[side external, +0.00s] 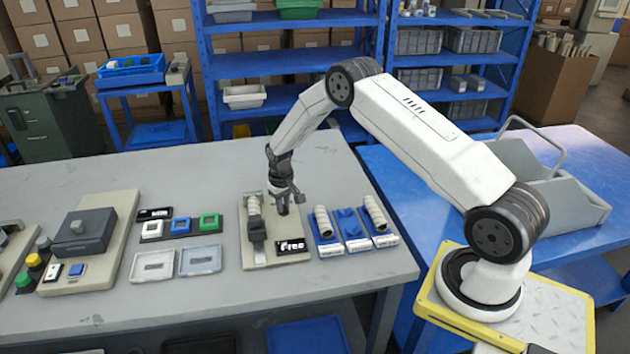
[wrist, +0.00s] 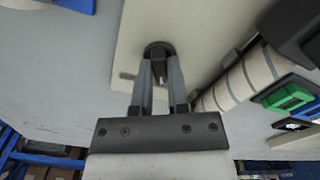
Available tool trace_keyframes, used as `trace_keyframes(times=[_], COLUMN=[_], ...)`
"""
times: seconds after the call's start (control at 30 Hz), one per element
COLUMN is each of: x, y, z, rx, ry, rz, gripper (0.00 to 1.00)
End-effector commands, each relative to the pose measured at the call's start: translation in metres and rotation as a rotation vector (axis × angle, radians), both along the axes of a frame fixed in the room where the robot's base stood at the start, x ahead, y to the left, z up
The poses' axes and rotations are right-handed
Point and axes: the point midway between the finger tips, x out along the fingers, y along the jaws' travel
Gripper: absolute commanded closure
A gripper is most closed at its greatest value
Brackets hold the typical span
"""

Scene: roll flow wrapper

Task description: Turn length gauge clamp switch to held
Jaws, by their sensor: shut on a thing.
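The length gauge is a beige base plate (side external: 262,259) near the right part of the grey table, with a ribbed pale roll and a dark clamp (side external: 257,228) on its left side. A label on it reads "Free" (side external: 292,246). The clamp switch is a dark round knob on the plate; in the wrist view the knob (wrist: 158,47) shows beyond my fingertips. My gripper (side external: 283,208) points down over the plate, and in the wrist view its fingers (wrist: 159,82) are shut on the knob's narrow grip. The fingers partly hide that grip.
Small blue trays (side external: 328,249) with pale rolls and blue parts stand close to the right of the gauge. In the wrist view, the ribbed roll (wrist: 245,80) lies just right of my fingers. Two shallow trays (side external: 200,260) sit to the left. The table behind the gauge is clear.

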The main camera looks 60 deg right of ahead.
Motion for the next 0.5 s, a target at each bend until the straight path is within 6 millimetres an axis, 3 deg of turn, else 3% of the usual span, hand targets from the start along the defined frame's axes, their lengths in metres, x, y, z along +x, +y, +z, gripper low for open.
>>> trace_keyframes(times=[0.5], x=[0.0002], y=[0.0001], z=[0.0007], rx=[0.0], ry=[0.0], rz=[-0.298], gripper=[1.0])
